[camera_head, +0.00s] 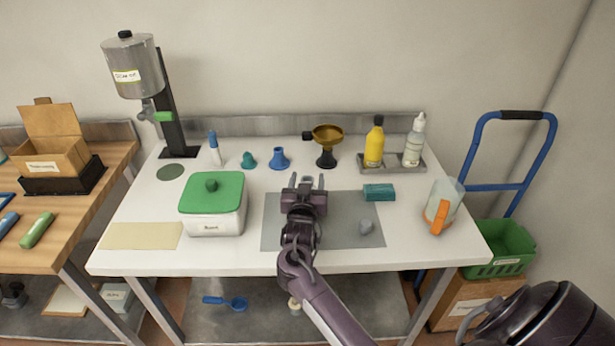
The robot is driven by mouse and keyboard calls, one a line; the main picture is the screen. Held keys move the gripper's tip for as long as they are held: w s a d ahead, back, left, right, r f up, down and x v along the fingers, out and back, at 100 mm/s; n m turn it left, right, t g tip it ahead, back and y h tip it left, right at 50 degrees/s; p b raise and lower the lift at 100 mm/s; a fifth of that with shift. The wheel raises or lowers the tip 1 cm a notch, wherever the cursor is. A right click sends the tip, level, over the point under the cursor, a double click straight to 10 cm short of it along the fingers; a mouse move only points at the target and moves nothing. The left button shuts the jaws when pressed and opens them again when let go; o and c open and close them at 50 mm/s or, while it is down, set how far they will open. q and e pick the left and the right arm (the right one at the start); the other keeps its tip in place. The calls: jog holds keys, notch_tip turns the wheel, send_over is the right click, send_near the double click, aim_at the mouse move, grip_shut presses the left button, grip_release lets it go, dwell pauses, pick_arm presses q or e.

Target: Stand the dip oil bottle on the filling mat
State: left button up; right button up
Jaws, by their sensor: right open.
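On a grey tray (398,165) at the back right of the white table stand a yellow bottle (375,146) with a dark cap and a clear, pale bottle (413,145) with a white nozzle. Both are upright; their labels are too small to read, so I cannot tell which is the dip oil bottle. A round dark green mat (170,172) lies bare in front of the dispenser at the left; a larger grey mat (345,225) lies at the table's middle. My right gripper (307,182) is open and empty over the grey mat's back edge, apart from both bottles. My left gripper is not in view.
A metal dispenser (132,68) stands back left. The front-left has a tan sheet (142,236).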

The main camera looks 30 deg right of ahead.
jog(key=p+v, duration=0.3)
jog(key=v, duration=0.3)
dwell(1.0)
jog(key=b+v, duration=0.2)
jog(key=v, duration=0.5)
jog(key=shift+s+a+b, duration=0.2)
jog(key=shift+s+b, duration=0.1)
dwell(0.3)
